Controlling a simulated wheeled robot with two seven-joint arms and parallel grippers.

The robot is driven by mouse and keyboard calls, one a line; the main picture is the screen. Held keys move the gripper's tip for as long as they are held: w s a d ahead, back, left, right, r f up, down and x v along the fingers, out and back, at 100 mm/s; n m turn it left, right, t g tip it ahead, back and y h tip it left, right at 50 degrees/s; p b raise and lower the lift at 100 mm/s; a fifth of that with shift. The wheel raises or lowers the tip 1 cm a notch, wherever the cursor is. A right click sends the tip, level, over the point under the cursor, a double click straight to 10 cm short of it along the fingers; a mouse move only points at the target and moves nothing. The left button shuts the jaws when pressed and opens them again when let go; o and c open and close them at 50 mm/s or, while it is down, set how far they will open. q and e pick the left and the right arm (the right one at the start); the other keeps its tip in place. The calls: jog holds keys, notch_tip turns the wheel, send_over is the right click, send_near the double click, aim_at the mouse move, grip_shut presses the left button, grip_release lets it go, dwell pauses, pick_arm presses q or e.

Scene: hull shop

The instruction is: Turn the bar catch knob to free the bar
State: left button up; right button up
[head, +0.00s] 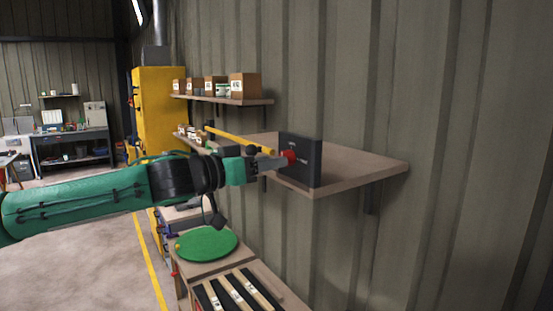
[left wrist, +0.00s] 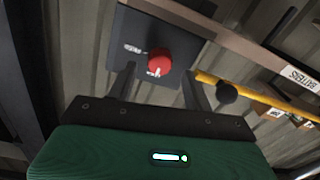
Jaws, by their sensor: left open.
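The red bar catch knob (head: 291,156) sits on the face of an upright dark plate (head: 304,165) on the wall shelf. In the left wrist view the round knob (left wrist: 160,61) shows on the dark plate (left wrist: 125,38), with small white lettering beside and below it. My left gripper (head: 280,161) is at the plate. In the left wrist view its open fingers (left wrist: 160,72) stand either side of the knob, with gaps showing; I cannot tell whether they reach around it. The yellow bar (head: 234,138) runs away to the left, behind my gripper. My right gripper is not in view.
The wooden shelf (head: 365,164) extends right of the plate. A black ball (left wrist: 227,93) is on the yellow bar, close to one finger. A higher shelf (head: 225,99) holds boxes. Below are a green disc (head: 206,244) and a slatted bench. The corrugated wall is close on the right.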

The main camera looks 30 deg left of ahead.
pick_arm(q)
jog(key=shift+x, duration=1.4)
jog(key=shift+b, duration=0.3)
jog(key=c, duration=1)
